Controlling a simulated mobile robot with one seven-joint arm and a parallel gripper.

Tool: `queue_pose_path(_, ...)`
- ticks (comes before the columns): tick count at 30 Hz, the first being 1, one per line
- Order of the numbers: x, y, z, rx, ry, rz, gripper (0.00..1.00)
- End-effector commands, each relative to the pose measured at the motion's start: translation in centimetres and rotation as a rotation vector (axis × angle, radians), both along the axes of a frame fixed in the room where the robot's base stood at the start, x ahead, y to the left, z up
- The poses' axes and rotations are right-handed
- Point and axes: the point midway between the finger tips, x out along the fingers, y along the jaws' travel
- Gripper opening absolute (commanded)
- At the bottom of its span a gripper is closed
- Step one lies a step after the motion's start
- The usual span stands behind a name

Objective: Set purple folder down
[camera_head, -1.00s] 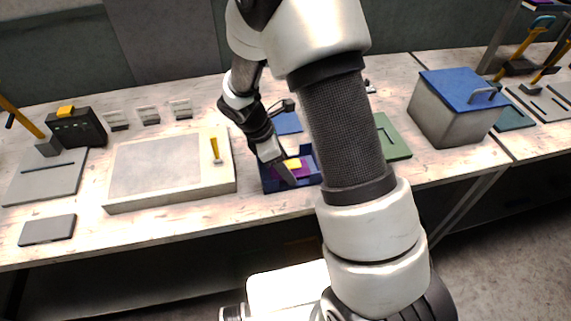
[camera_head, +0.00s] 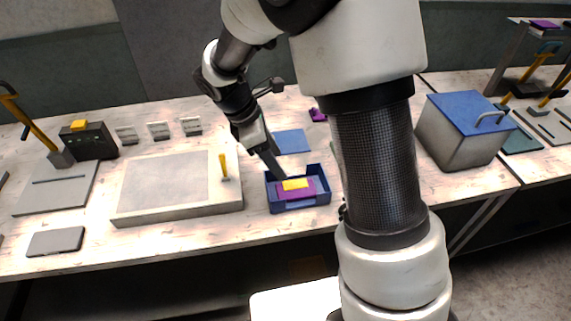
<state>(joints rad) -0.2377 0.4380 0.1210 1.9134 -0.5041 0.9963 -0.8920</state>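A purple folder (camera_head: 309,194) with a yellow block or patch (camera_head: 295,184) on it lies in a small open blue tray (camera_head: 301,204) on the workbench. I cannot tell whether the yellow part belongs to the folder. My gripper (camera_head: 277,174) points down at the tray's back left, its tip close to the yellow part. The fingers look narrow and edge-on, so I cannot tell whether they are open, or whether they touch anything. No folder shows hanging from the gripper.
A flat blue plate (camera_head: 291,142) lies behind the tray. A pale slab with a yellow handle (camera_head: 225,167) is to the left. A grey box with a blue lid (camera_head: 462,142) stands right. A small purple object (camera_head: 318,115) lies behind my arm, which hides part of the bench.

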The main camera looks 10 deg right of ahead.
Motion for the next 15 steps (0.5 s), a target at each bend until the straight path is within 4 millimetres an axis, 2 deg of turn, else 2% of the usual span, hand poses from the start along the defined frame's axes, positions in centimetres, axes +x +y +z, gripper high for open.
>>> queue_pose_path(5, -1.6, -1.4, 4.6, 0.055, -0.112, -0.177, 0.56)
queue_pose_path(9, -5.2, -3.4, 10.1, 0.165, -0.284, -0.479, 0.56)
queue_pose_path(12, -8.4, -4.6, 13.2, 0.266, -0.405, -0.717, 0.56)
queue_pose_path(15, -11.7, -5.3, 15.6, 0.379, -0.512, -0.945, 0.56)
